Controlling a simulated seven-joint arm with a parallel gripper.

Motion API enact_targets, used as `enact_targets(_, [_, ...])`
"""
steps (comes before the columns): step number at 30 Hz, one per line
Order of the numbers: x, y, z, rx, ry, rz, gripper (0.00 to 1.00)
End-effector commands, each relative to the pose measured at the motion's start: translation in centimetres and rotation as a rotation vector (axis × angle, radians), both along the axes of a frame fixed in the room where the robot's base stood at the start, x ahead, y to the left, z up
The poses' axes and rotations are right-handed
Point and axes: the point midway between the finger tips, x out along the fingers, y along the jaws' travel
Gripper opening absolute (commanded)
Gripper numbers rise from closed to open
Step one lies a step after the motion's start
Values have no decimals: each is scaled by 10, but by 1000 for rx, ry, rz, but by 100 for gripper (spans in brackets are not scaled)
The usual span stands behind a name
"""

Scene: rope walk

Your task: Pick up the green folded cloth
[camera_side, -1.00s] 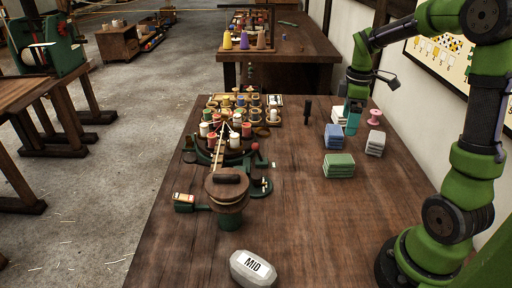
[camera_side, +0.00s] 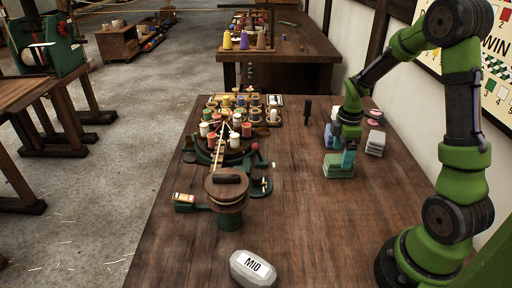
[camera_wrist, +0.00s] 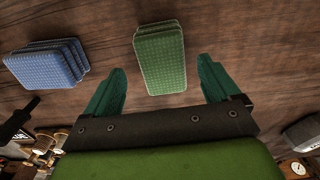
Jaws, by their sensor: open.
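The green folded cloth (camera_side: 337,171) lies as a small stack on the brown table, right of the middle. In the wrist view the green cloth (camera_wrist: 160,58) shows between and just beyond my two open fingers. My gripper (camera_side: 348,158) is open and hangs over or close by the cloth, hiding part of it in the side view. In the wrist view the fingers of my gripper (camera_wrist: 160,88) stand apart on either side of the cloth's near end, and nothing is held. Whether the fingertips touch the cloth or table cannot be told.
A blue folded cloth (camera_wrist: 47,63) lies close beside the green one. A white folded stack (camera_side: 375,143) lies to the right. A rope-making device with spools (camera_side: 232,140) stands to the left, and a grey weight marked MID (camera_side: 253,268) is at the front.

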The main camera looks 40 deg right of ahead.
Motion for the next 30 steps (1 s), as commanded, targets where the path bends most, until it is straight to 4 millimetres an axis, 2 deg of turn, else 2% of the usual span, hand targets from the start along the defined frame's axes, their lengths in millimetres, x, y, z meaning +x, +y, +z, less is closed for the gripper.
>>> enact_targets(9, [-1,4,-44,2,4,0,89])
enact_targets(19, [0,4,-50,1,1,-1,88])
enact_targets(30, [0,4,-49,1,1,0,32])
